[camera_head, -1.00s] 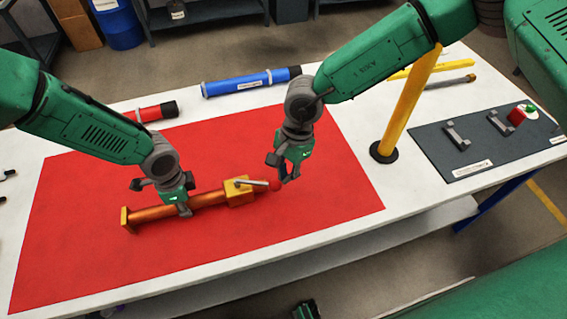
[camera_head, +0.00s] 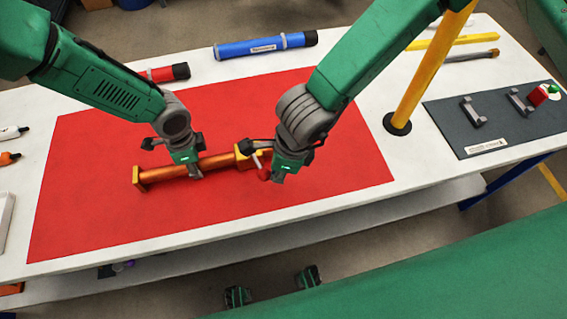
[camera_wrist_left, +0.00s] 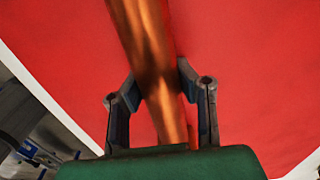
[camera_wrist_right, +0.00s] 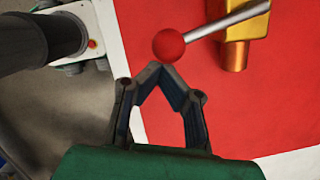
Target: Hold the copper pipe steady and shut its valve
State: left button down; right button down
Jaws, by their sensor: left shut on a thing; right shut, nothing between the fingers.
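The copper pipe (camera_head: 218,161) lies across the red mat with a yellow valve (camera_head: 244,154) near its right end. My left gripper (camera_head: 188,172) is shut on the pipe; the left wrist view shows the pipe (camera_wrist_left: 150,60) between its fingers. The valve's lever ends in a red ball (camera_head: 264,174) and points toward the mat's front edge, roughly crosswise to the pipe. My right gripper (camera_head: 280,176) is shut and empty beside the ball. In the right wrist view its fingertips (camera_wrist_right: 160,68) are just below the ball (camera_wrist_right: 168,46); contact cannot be told.
The red mat (camera_head: 90,200) is clear around the pipe. A blue tube (camera_head: 250,48) and a red tube (camera_head: 160,73) lie behind. A yellow post (camera_head: 420,80) stands to the right, beside a dark tray (camera_head: 465,115) with brackets.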

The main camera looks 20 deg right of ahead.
pick_arm(q)
jog(key=shift+d, duration=0.1)
pick_arm(e)
jog(key=shift+w, duration=0.25)
pick_arm(q)
jog(key=shift+s, duration=0.1)
pick_arm(e)
jog(key=shift+w+a, duration=0.15)
jog(key=shift+w, duration=0.6)
jog(key=shift+s, duration=0.1)
jog(key=shift+s+d+r, duration=0.1)
jog(key=shift+s+d, duration=0.05)
jog(key=shift+d, duration=0.2)
jog(key=s+d+r, duration=0.2)
jog(key=d+r, duration=0.3)
jog(key=r, duration=0.5)
jog(key=shift+r, duration=0.15)
